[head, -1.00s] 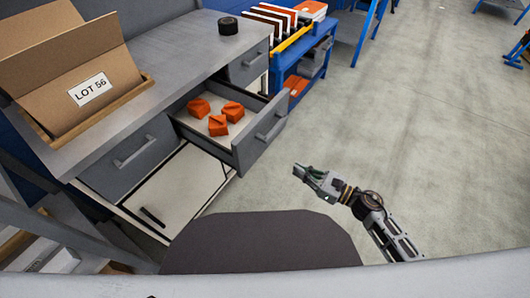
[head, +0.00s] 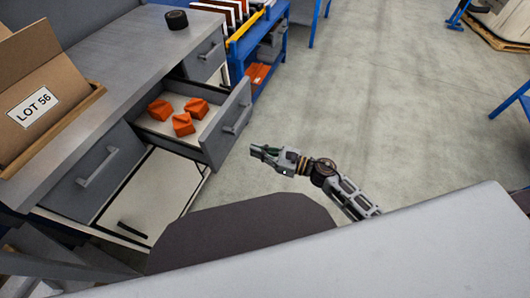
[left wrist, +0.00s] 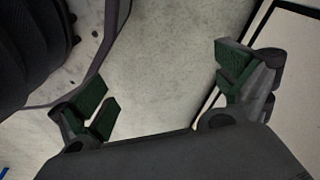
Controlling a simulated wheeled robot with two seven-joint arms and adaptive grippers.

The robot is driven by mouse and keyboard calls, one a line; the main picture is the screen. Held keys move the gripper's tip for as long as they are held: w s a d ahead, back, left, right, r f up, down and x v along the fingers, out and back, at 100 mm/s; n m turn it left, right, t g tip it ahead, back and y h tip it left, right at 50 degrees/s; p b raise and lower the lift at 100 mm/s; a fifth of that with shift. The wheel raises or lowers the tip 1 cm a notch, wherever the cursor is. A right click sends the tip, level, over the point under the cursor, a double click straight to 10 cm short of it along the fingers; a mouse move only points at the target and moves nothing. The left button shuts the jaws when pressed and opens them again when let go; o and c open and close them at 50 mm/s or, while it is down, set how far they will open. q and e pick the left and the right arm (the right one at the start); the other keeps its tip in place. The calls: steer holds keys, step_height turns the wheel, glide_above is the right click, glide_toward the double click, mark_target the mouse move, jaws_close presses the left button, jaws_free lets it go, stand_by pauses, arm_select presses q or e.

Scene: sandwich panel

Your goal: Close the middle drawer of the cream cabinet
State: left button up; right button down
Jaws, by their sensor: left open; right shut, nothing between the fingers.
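The cabinet (head: 160,202) has cream lower fronts, grey drawer fronts and a grey top. Its middle drawer (head: 228,125) is pulled out, with several orange blocks (head: 183,124) inside. The drawers on either side, the left one (head: 97,172) and the right one (head: 204,58), are shut. My right gripper (head: 254,151) is shut and empty, in front of the open drawer's front and a little to its right, apart from it. My left gripper (left wrist: 165,88) shows only in the left wrist view, with its green-padded fingers spread wide over the floor and nothing between them.
A cardboard box (head: 40,90) marked LOT 56 and a black roll (head: 176,20) stand on the cabinet top. A blue cart (head: 262,55) stands beyond the cabinet's far end. The floor (head: 380,110) to the right is clear.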

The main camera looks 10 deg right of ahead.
mark_target(228, 141)
steer(key=x, duration=0.6)
steer(key=shift+d, duration=0.1)
steer(key=shift+x, duration=0.75)
arm_select(q)
steer(key=shift+s+a+f+p, duration=0.2)
steer(key=shift+a+f+p, duration=0.15)
steer(key=shift+f, duration=0.3)
arm_select(e)
steer(key=shift+w+a, duration=0.35)
steer(key=shift+a, duration=0.1)
steer(key=shift+a, duration=0.2)
